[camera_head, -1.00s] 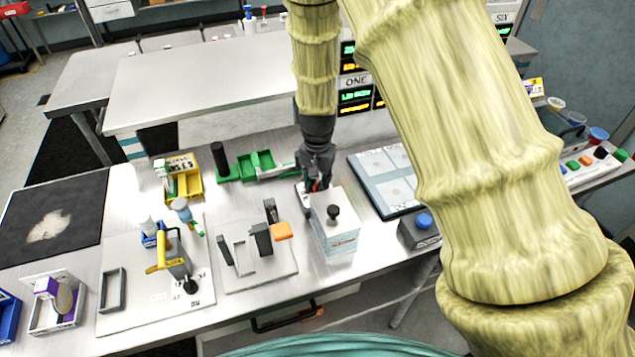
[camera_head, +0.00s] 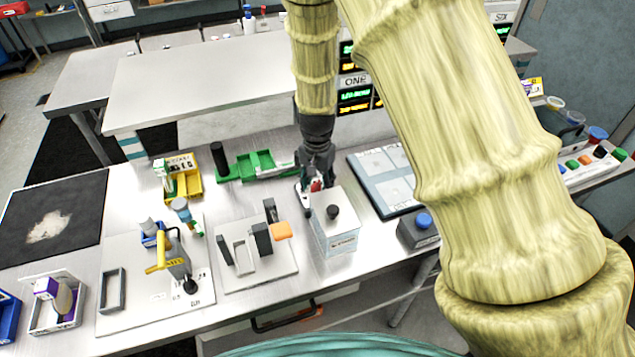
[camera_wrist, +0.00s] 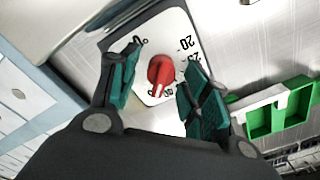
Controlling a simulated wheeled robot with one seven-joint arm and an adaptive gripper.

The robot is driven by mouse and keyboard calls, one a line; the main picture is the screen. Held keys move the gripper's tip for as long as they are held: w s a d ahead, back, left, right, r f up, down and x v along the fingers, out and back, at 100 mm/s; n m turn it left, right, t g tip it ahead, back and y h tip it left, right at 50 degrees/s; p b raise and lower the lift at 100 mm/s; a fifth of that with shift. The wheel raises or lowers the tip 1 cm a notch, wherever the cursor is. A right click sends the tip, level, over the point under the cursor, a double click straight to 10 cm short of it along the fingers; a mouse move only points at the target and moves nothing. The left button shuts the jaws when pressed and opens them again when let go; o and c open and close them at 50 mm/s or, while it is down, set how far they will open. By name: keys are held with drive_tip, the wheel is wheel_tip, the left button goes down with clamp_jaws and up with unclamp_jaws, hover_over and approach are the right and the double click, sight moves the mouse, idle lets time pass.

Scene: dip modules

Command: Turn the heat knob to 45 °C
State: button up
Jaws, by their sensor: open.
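The heat knob (camera_wrist: 160,72) is red with a white pointer line and sits on a white dial plate (camera_wrist: 176,35) in the wrist view. Numbers such as 0 and 20 are printed around it; those near the pointer's end are partly hidden and too small to read. My gripper (camera_wrist: 158,85) is open, with one green-padded finger on each side of the knob and gaps between them and the knob. In the head view my gripper (camera_head: 317,175) is low behind a white box (camera_head: 337,241), and only a bit of the red knob (camera_head: 316,185) shows.
The white box with a black knob (camera_head: 333,212) stands right in front of my gripper. A green tray (camera_head: 256,160) lies to the left and a panel with pale squares (camera_head: 362,184) to the right. A fixture plate (camera_head: 285,270) lies at the front left.

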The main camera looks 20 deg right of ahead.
sight(317, 182)
wheel_tip(317, 182, up, 12)
idle(0.7)
idle(0.4)
